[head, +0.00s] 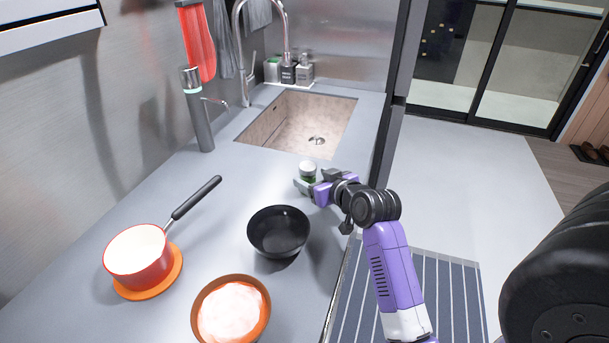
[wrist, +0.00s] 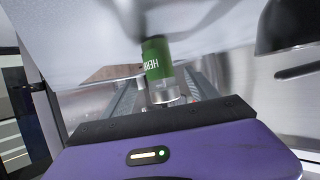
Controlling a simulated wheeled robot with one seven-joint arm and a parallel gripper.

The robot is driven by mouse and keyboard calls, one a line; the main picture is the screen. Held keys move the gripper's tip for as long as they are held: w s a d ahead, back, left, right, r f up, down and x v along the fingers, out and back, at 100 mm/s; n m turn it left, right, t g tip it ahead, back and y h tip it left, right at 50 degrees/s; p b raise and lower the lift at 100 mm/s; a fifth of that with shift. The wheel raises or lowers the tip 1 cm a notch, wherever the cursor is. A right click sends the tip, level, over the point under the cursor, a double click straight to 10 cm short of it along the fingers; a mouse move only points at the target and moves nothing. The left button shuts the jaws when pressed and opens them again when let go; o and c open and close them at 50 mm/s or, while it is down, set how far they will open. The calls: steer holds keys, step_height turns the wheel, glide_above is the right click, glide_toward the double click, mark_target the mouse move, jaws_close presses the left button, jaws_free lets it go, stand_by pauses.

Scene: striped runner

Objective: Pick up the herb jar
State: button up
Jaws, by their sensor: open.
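The herb jar (head: 308,168) is small, with a pale lid and a green label. It stands on the grey counter between the sink and the black bowl. My gripper (head: 305,186) is low over the counter at the jar, coming from the right, and partly hides its lower part. In the wrist view the jar's green label (wrist: 157,60) reads upside down. There my gripper (wrist: 163,88) is open, with one finger on each side of the jar's line. I cannot tell whether either finger touches it.
A black bowl (head: 278,232) stands close in front of the jar. An orange bowl (head: 264,311) and a red pan (head: 136,258) are nearer me. The sink (head: 272,126) is behind, with a faucet (head: 241,57). A tall dark panel edge (head: 390,120) rises at the right.

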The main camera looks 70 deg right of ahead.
steer(key=shift+p+x, duration=0.5)
steer(key=shift+x, duration=2.7)
jaws_close()
steer(key=shift+r, duration=0.1)
